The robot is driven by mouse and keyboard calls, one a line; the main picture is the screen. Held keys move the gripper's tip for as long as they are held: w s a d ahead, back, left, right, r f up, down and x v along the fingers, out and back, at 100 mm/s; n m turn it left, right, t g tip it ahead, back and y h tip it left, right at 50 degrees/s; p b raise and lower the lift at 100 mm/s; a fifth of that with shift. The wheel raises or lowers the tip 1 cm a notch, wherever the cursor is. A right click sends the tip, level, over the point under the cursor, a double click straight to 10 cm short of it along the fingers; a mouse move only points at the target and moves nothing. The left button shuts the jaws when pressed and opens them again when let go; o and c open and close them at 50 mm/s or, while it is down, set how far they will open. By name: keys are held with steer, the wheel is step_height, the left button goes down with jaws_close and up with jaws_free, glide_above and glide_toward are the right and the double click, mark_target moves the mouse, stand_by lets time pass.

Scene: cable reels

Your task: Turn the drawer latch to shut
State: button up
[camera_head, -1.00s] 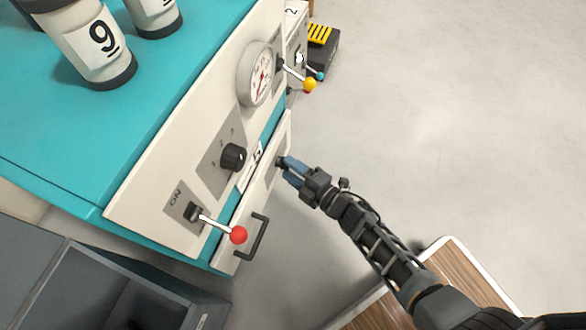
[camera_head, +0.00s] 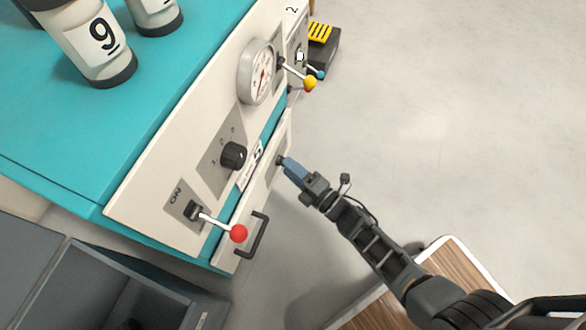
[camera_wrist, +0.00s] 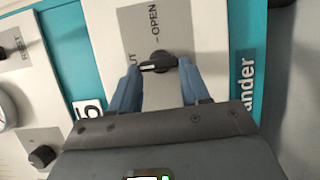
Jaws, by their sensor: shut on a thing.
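The drawer latch (camera_wrist: 158,62) is a dark knob with a bar grip on a grey plate, between my blue fingers in the wrist view. Its bar lies across the picture, with a white mark at its left end towards the partly hidden label ending "UT". The "OPEN" label is above it. My gripper (camera_head: 288,165) is shut on the latch, one finger at each end of the bar. In the head view the latch (camera_head: 280,160) shows as a small dark spot at my fingertips on the white drawer front (camera_head: 270,182). The drawer looks closed.
The drawer has a dark handle (camera_head: 259,236). Above it are a red-tipped lever (camera_head: 238,233), a black dial (camera_head: 233,155), a gauge (camera_head: 257,72) and a yellow-tipped lever (camera_head: 310,83). A wood-topped table (camera_head: 460,262) is at lower right. Floor to the right is clear.

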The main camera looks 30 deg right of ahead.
steer(key=shift+a, duration=0.1)
steer(key=o, duration=1.1)
steer(key=shift+c, duration=0.2)
steer(key=shift+s, duration=0.15)
steer(key=p+v, duration=0.2)
steer(key=v, duration=0.5)
steer(key=shift+s, duration=0.25)
